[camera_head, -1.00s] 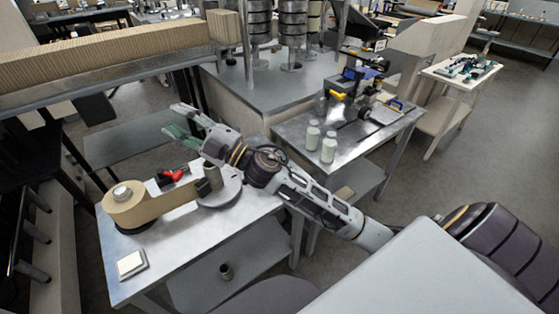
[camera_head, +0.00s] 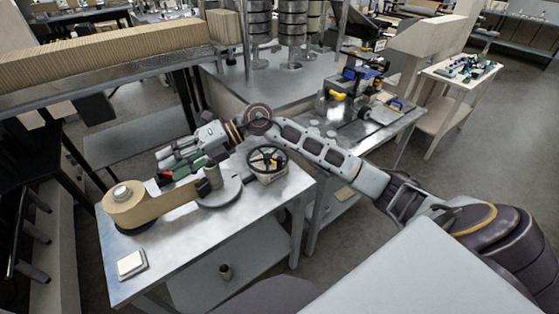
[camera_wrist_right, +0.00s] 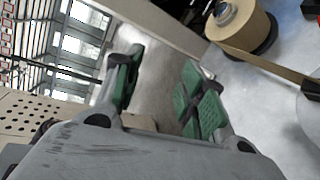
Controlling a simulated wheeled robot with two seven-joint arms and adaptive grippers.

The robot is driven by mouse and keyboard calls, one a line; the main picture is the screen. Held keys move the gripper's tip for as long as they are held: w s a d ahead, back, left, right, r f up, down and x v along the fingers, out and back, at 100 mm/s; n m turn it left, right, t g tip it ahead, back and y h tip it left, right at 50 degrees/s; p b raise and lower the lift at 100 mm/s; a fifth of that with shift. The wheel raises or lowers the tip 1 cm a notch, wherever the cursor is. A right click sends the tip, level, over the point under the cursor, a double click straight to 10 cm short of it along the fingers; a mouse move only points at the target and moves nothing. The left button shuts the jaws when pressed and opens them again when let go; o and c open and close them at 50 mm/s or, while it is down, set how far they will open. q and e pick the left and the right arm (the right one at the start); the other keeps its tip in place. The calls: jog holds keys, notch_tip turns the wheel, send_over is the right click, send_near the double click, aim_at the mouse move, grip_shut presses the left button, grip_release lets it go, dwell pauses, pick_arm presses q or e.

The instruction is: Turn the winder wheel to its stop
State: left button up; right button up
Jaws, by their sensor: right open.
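The winder wheel (camera_head: 267,160) is a dark spoked handwheel on a small box at the back right of the steel table. My right gripper (camera_head: 168,164) is above the table's back edge, to the left of the wheel and apart from it. Its green-padded fingers are open and empty, which the right wrist view (camera_wrist_right: 162,92) also shows. A brown kraft roll (camera_head: 125,209) stands at the table's left, and it shows in the right wrist view (camera_wrist_right: 240,22). A paper strip (camera_head: 170,200) runs from it to a grey turntable (camera_head: 228,195) with a small core. My left gripper is not in view.
A red object (camera_head: 166,178) lies behind the strip, partly hidden by my gripper. A white square pad (camera_head: 131,264) lies at the table's front left. A second steel table (camera_head: 345,150) with machine parts and bottles stands at right.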

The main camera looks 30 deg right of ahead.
jog(key=w+d+f+h, duration=0.1)
jog(key=d+f+h, duration=0.35)
jog(key=d, duration=0.25)
jog(key=r+m+g+h, duration=0.2)
jog(key=h, duration=0.8)
send_over(280, 158)
jog(key=shift+f, duration=0.1)
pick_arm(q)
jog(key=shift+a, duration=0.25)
pick_arm(e)
notch_tip(280, 158, down, 12)
jog(key=shift+r+p, duration=0.15)
jog(key=shift+p, duration=0.35)
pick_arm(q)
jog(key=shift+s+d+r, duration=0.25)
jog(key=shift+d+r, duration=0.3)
pick_arm(e)
jog(key=shift+f, duration=1.05)
